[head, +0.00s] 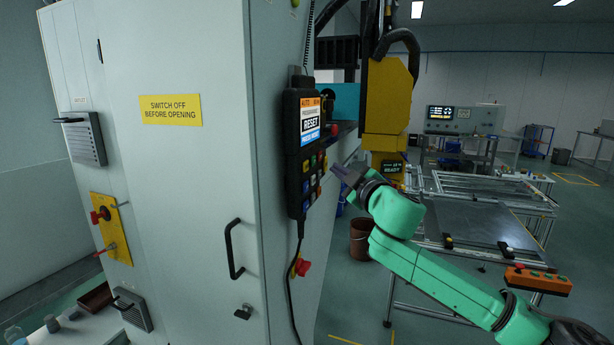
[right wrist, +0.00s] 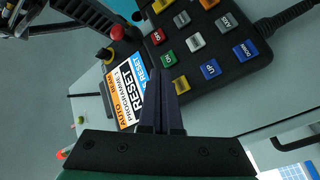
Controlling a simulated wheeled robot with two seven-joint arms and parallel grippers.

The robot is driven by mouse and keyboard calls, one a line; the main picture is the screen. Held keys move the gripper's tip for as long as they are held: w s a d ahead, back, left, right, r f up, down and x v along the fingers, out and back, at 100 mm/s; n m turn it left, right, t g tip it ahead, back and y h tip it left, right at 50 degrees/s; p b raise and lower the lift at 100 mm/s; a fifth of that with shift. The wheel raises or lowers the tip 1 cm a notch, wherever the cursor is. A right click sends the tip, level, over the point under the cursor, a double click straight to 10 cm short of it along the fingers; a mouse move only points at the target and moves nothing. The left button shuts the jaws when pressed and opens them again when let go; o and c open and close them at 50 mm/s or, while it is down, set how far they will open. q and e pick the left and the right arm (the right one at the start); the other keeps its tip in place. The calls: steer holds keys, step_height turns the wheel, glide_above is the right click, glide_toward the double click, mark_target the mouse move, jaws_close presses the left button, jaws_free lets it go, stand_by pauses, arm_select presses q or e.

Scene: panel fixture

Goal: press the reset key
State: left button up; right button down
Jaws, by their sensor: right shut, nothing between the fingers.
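A black teach pendant (head: 293,185) hangs upright on the side of the grey cabinet. Its lit screen (head: 310,120) reads RESET and PRESS RESET; the screen also shows in the right wrist view (right wrist: 128,98). Below it are rows of coloured keys: red (right wrist: 158,38), green (right wrist: 169,58), yellow (right wrist: 181,84), white (right wrist: 195,42) and blue (right wrist: 210,69). UP and DOWN read on the blue keys; I cannot tell which key is marked reset. My right gripper (head: 341,172) is shut and empty, pointing at the keypad, apparently just off it. Its fingers (right wrist: 167,78) overlap the picture near the yellow key. My left gripper is not in view.
A red knob (right wrist: 117,32) sits at the pendant's edge. The cabinet (head: 190,190) carries a black handle (head: 233,249) and a yellow warning label (head: 170,109). A yellow machine column (head: 385,110) stands behind the pendant. The pendant's cable (head: 291,290) hangs below it.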

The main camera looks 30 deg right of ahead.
mark_target(306, 166)
steer(key=shift+w+a+p, duration=0.65)
steer(key=shift+w+p, duration=0.1)
steer(key=shift+w, duration=0.2)
steer(key=shift+w+a+p, duration=0.6)
steer(key=shift+w+p, duration=0.1)
steer(key=shift+w, duration=0.2)
stand_by(0.6)
steer(key=shift+w+a+p, duration=0.25)
steer(key=shift+w+p, duration=0.1)
steer(key=shift+p, duration=0.15)
